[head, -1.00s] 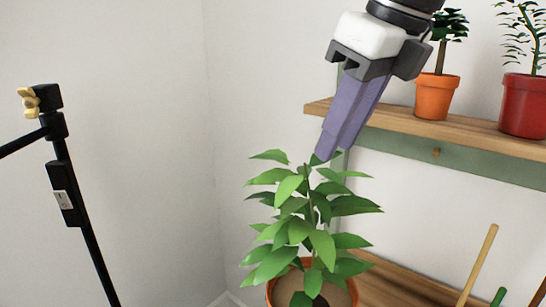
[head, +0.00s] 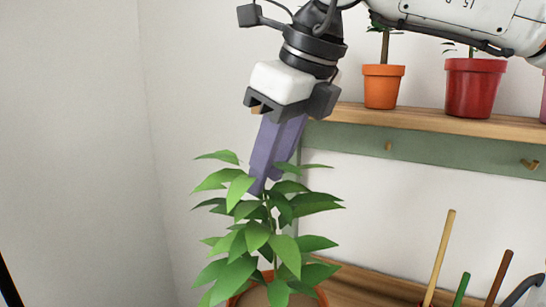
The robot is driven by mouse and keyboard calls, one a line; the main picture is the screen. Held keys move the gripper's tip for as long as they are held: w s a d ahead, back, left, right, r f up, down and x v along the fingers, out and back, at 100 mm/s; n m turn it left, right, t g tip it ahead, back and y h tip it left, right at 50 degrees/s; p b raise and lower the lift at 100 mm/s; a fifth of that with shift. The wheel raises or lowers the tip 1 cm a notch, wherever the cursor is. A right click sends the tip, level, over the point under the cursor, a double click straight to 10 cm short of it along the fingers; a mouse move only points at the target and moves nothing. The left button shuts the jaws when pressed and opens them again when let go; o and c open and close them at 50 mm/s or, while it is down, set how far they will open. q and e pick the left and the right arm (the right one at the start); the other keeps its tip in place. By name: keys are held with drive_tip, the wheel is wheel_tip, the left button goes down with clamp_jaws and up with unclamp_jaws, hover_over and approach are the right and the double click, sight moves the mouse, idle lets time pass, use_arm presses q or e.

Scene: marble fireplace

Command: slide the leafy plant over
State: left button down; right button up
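The leafy plant (head: 257,234) has broad green leaves and stands in a terracotta pot (head: 237,299) at the bottom centre. The pot is cut off by the lower edge. My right gripper (head: 266,188) comes down from the top with its purple fingers among the plant's upper leaves, close to the top of the stem. One finger largely overlaps the other, so the gap between them is not clear. I cannot tell whether the fingers touch the stem. My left gripper is not in view.
A wooden shelf (head: 437,120) above holds an orange pot (head: 382,87) and a red pot (head: 474,88). Tool handles, including a tan one (head: 439,258), stand at the lower right. A bare wall (head: 80,130) fills the left.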

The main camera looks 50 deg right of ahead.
drive_tip(key=x, duration=0.8)
drive_tip(key=shift+f, duration=0.15)
drive_tip(key=shift+w, duration=0.1)
drive_tip(key=shift+c, duration=0.5)
clamp_jaws()
idle(0.5)
